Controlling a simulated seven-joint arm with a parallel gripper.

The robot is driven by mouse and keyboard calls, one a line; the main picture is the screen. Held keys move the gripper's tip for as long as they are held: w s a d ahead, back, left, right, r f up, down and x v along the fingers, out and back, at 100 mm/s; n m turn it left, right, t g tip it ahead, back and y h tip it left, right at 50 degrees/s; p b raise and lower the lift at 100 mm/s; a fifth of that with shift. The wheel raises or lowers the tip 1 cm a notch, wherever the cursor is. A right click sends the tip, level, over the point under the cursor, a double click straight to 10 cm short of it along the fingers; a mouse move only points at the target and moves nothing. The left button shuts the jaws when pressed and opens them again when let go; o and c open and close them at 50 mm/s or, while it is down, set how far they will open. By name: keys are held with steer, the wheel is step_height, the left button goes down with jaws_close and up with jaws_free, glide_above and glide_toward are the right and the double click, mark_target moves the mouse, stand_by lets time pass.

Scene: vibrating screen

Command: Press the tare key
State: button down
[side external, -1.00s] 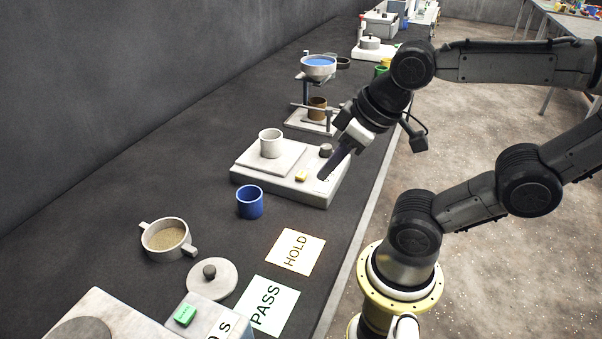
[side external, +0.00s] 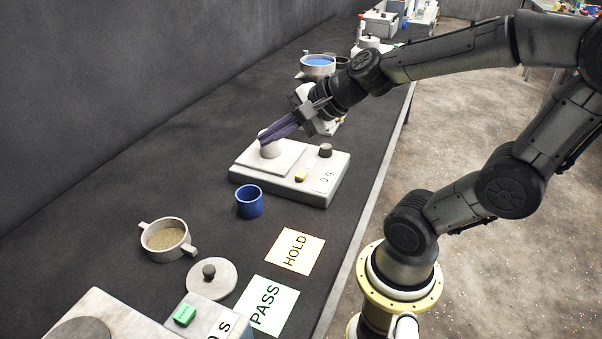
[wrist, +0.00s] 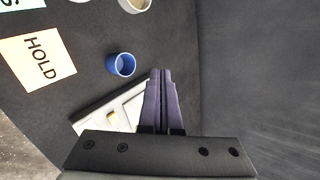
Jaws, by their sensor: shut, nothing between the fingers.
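The scale (side external: 323,194) stands on the dark bench, with a display (side external: 326,178) that seems to read 0 g. A small yellow key (side external: 301,176) sits on its front part; any lettering is too small to read. I take it for the tare key. The key also shows in the wrist view (wrist: 112,116), left of my fingers.
A blue cup (side external: 250,202) stands in front of the scale. A two-handled pot (side external: 166,240), a lid (side external: 211,279), a HOLD card (side external: 295,251) and a device with a green button (side external: 185,314) lie nearer.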

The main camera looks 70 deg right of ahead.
steer(key=d+f+m+h, duration=0.2)
steer(key=d+f+m, duration=0.1)
steer(key=d+m, duration=0.45)
steer(key=m+g+h, duration=0.1)
steer(key=m+h, duration=0.1)
steer(key=m, duration=0.1)
glide_above(301, 175)
steer(key=s, duration=0.1)
step_height(301, 175, down, 3)
steer(key=shift+d+r+n, duration=0.2)
steer(key=shift+d+n, duration=0.05)
steer(key=shift+d, duration=0.1)
steer(key=shift+f, duration=4.4)
steer(key=shift+f, duration=0.15)
steer(key=shift+f, duration=0.25)
steer(key=shift+f, duration=0.5)
